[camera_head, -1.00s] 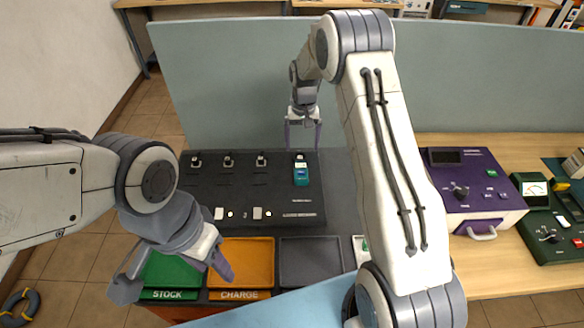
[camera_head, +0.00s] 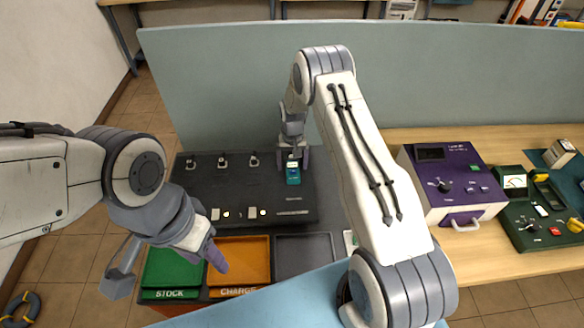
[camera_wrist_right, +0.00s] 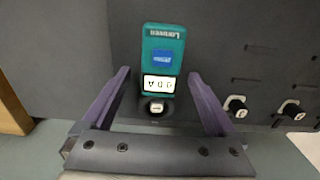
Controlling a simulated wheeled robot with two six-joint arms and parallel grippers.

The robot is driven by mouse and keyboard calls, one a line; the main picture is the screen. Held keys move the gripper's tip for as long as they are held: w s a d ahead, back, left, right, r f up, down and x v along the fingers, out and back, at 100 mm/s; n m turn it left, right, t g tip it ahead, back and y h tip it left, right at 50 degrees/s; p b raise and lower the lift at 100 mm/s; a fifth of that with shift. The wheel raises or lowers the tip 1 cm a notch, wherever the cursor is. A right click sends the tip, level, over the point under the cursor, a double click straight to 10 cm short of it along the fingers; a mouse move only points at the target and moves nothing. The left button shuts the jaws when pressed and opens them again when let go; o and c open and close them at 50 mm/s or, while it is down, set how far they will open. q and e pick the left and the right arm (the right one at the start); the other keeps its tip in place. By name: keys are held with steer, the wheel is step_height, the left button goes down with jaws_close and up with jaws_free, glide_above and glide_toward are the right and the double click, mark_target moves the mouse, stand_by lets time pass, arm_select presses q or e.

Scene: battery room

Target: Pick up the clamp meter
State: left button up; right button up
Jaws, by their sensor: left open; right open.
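In the right wrist view the meter (camera_wrist_right: 162,60) lies between and a little beyond the fingers. My right gripper (camera_head: 293,158) is open above the meter's upper end; its purple fingers (camera_wrist_right: 160,95) stand apart on either side and do not touch it. My left gripper (camera_head: 165,272) is open and empty over the trays at the lower left.
The green STOCK tray (camera_head: 170,294), the orange CHARGE tray (camera_head: 238,291) and a grey tray (camera_head: 305,258) line the front. Several small fittings (camera_head: 222,161) sit on the panel. A purple instrument (camera_head: 450,182) stands right. A partition (camera_head: 220,85) rises behind.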

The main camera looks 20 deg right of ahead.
jaws_close()
steer(key=shift+r, duration=0.15)
